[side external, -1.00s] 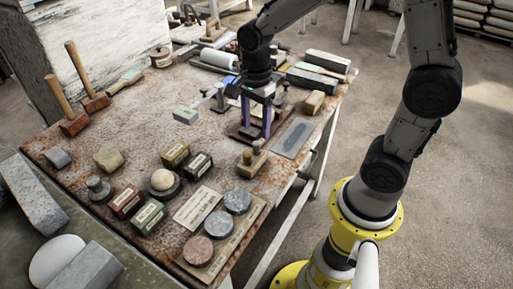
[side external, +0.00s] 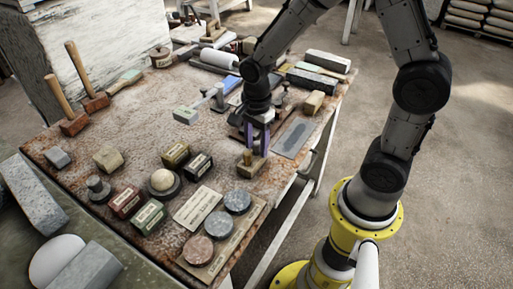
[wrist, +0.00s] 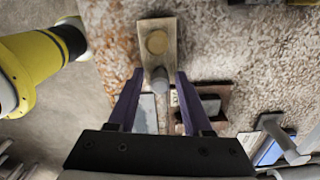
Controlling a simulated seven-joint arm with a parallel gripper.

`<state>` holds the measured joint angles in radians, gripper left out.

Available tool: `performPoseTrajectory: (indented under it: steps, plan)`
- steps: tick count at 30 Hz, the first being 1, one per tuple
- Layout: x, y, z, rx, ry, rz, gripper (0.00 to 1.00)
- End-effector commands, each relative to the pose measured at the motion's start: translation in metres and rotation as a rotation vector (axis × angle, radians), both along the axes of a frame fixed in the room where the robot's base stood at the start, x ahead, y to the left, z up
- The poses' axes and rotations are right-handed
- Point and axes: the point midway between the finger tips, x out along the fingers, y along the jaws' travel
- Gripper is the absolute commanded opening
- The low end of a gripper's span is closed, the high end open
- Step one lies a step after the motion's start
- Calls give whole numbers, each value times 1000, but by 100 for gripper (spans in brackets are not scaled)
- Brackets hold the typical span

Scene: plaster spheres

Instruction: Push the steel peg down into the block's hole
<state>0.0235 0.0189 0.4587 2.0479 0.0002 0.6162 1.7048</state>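The wooden block (side external: 252,168) sits near the table's right edge in the side view. A tan round peg or knob (side external: 247,157) stands on it. The wrist view shows the block (wrist: 157,62) from above, with the tan round top (wrist: 157,42) at its far end and the grey steel peg (wrist: 160,80) at its near end. My gripper (side external: 258,149) is open above the near end. In the wrist view its purple fingers (wrist: 159,74) lie either side of the steel peg, with gaps. In the side view the steel peg is hidden by the fingers.
A grey flat plate (side external: 294,138) lies right of the gripper and a tan block (side external: 314,102) beyond it. Dark tins (side external: 198,166) and round discs (side external: 237,201) stand to the left and front. A hammer-like tool (side external: 218,99) lies behind.

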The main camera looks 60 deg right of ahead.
Motion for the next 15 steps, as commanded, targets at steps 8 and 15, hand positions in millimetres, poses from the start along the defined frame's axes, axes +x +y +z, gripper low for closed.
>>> performPoseTrajectory:
  steps: [8, 15]
  plan:
    - [0, 0, 0, 0, -1, 0, 0]
    - [0, 0, 1, 0, -1, 0, 0]
